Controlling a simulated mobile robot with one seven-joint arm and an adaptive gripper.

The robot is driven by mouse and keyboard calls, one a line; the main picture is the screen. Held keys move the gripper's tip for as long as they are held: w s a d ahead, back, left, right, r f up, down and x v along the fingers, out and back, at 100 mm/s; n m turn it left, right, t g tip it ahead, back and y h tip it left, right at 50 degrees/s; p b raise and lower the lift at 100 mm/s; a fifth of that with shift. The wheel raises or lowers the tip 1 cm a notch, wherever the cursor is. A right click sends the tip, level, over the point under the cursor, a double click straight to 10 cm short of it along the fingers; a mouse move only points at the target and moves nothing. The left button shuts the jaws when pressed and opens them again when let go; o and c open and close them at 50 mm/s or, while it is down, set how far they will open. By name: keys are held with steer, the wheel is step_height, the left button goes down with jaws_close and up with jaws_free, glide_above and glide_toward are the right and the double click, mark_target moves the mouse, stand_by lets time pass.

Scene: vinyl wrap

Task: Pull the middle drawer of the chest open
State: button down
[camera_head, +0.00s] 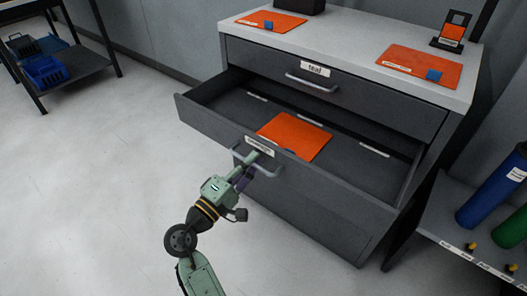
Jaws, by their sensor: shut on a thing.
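The dark grey chest (461,118) stands right of centre with a light top. Its middle drawer (208,119) is pulled well out, and its inside shows from above. An orange sheet (295,137) lies in it. The grey bar handle (272,172) is on the drawer front, below a white label (259,146). My green gripper (255,160) reaches up from the lower left and is shut on this handle. The fingertips are small and partly merge with the handle in the picture.
The top drawer (380,98) is shut. Orange sheets (272,21) with blue pieces lie on the chest top. A low shelf with blue (490,190) and green rolls stands at right. A rack with blue bins (44,70) is far left. The floor at left is clear.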

steer(key=r+v, duration=0.1)
steer(key=v, duration=0.5)
steer(key=shift+s+a, duration=0.25)
steer(key=c, duration=1.7)
jaws_free()
steer(key=v, duration=1.2)
steer(key=shift+r, duration=0.1)
